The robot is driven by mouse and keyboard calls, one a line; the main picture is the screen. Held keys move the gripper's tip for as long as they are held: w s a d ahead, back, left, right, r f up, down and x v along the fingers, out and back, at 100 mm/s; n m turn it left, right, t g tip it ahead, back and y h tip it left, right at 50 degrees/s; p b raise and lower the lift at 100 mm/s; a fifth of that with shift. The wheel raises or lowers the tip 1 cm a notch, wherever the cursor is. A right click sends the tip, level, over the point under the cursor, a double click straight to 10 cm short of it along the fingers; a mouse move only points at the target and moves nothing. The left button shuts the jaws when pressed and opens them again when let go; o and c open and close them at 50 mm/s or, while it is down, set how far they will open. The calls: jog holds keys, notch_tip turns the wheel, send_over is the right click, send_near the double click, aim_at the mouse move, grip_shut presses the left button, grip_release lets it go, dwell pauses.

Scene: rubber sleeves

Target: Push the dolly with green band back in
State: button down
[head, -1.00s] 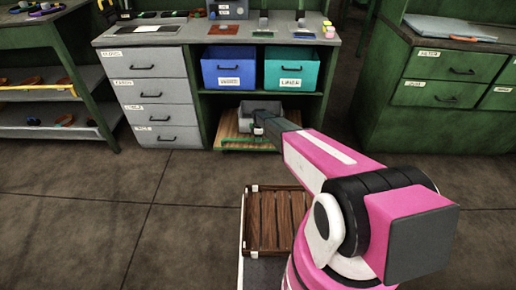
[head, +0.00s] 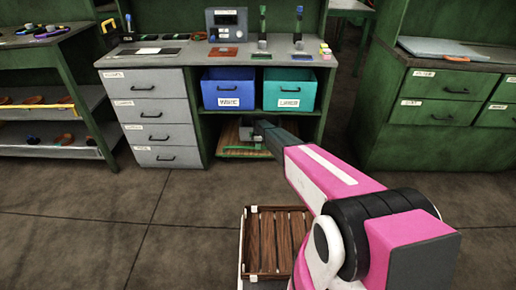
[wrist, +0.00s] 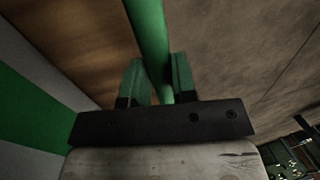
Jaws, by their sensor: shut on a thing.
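The dolly (head: 228,143) is a low wooden platform with a green bar (head: 243,151) along its front, in the open bay under the middle workbench. My gripper (wrist: 158,65) is shut on the green bar (wrist: 149,25), one finger on each side. In the head view my gripper is at the bay's mouth, too small to make out clearly. In the wrist view, brown wood lies left of the bar, and a grey surface with a wide green band (wrist: 38,117) is at the far left.
A blue bin (head: 228,89) and a teal bin (head: 289,90) sit on the shelf above the dolly. A grey drawer unit (head: 152,118) stands left of the bay; a green cabinet (head: 435,105) stands to the right. A wooden slatted tray (head: 276,243) is near me. The floor between is clear.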

jog(key=shift+w, duration=0.4)
jog(key=c, duration=0.9)
grip_release()
jog(key=shift+s, duration=0.1)
